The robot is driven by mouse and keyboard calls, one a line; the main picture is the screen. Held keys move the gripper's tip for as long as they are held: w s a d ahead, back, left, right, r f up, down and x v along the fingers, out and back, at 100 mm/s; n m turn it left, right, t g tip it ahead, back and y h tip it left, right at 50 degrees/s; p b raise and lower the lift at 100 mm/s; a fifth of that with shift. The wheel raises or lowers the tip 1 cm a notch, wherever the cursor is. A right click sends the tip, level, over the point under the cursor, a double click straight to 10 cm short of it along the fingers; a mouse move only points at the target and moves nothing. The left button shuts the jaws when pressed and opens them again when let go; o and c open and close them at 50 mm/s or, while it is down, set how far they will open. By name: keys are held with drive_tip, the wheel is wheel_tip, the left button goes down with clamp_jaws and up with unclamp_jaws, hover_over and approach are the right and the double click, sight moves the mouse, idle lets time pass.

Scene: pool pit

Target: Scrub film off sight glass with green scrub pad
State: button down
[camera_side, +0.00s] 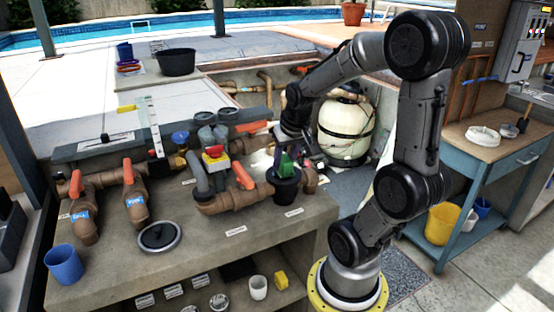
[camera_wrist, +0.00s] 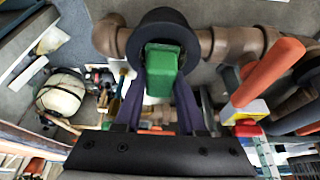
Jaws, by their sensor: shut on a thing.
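My gripper (camera_side: 293,156) is shut on the green scrub pad (camera_side: 286,166), whose block shape also shows between the fingers in the wrist view (camera_wrist: 162,68). The pad is at the mouth of a black round fitting (camera_side: 284,188) on the brown pipework at the right end of the bench. In the wrist view the fitting's black rim (camera_wrist: 164,20) surrounds the pad's far end. I cannot tell whether the pad touches the inside. No glass or film can be made out; the pad and fitting hide that area.
Brown pipes with orange valve handles (camera_side: 243,175) stand close left of my gripper. A black ring-shaped lid (camera_side: 159,236) and a blue cup (camera_side: 64,264) are on the concrete bench (camera_side: 215,245). A cream filter tank (camera_side: 346,128) stands behind. The bench's front middle is clear.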

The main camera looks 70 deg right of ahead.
drive_tip(key=shift+s+d, duration=0.95)
drive_tip(key=shift+s, duration=0.1)
drive_tip(key=shift+w+a, duration=2.05)
drive_tip(key=shift+w+r, duration=0.1)
wheel_tip(320, 180, up, 8)
